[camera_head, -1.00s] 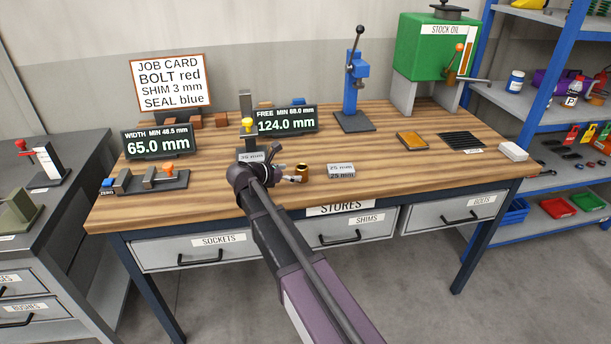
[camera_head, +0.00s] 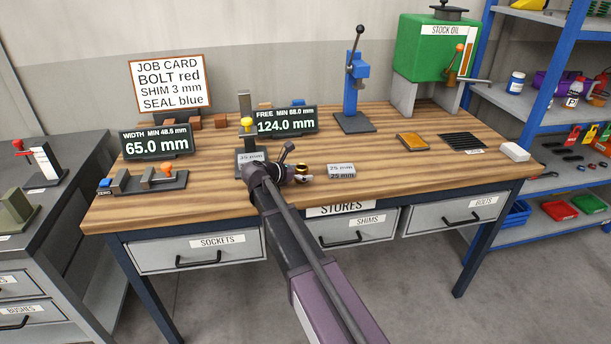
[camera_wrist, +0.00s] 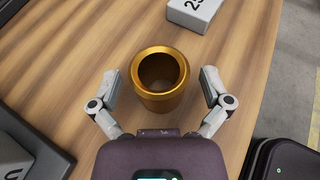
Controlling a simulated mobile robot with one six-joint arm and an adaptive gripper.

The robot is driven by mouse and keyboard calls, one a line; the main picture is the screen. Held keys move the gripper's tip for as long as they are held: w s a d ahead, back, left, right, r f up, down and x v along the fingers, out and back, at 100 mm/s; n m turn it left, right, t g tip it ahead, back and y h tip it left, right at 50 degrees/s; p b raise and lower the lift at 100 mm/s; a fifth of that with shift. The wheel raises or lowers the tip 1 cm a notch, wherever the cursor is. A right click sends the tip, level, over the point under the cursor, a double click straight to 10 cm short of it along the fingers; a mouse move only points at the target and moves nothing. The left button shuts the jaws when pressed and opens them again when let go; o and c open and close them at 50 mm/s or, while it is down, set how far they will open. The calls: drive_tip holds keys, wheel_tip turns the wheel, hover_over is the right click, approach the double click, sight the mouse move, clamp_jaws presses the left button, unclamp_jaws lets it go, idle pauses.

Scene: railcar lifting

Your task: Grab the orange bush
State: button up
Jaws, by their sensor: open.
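The orange bush is a gold-orange hollow cylinder (camera_wrist: 160,98) standing upright on the wooden table in the wrist view. My gripper (camera_wrist: 160,92) is open, with one finger on each side of the bush and a visible gap to each. The bush appears between the fingers, apart from both. In the head view the bush (camera_head: 301,169) shows only in part, just beyond my gripper (camera_head: 294,177), whose fingers are small and partly hidden there.
A grey 25 mm block (camera_head: 341,171) lies to the right of the bush; it also shows in the wrist view (camera_wrist: 193,13). A grey gauge with a yellow knob (camera_head: 247,124) stands to the left. The table (camera_head: 400,175) is clear farther right.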

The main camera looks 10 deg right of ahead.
sight(302, 166)
idle(0.4)
clamp_jaws()
drive_tip(key=shift+r, duration=0.2)
wheel_tip(302, 166, up, 3)
drive_tip(key=p, duration=0.3)
drive_tip(key=shift+f, duration=0.1)
drive_tip(key=s+a+r+p, duration=0.2)
drive_tip(key=s+a, duration=0.6)
drive_tip(key=s, duration=0.5)
drive_tip(key=shift+s+a, duration=0.25)
drive_tip(key=shift+a, duration=0.05)
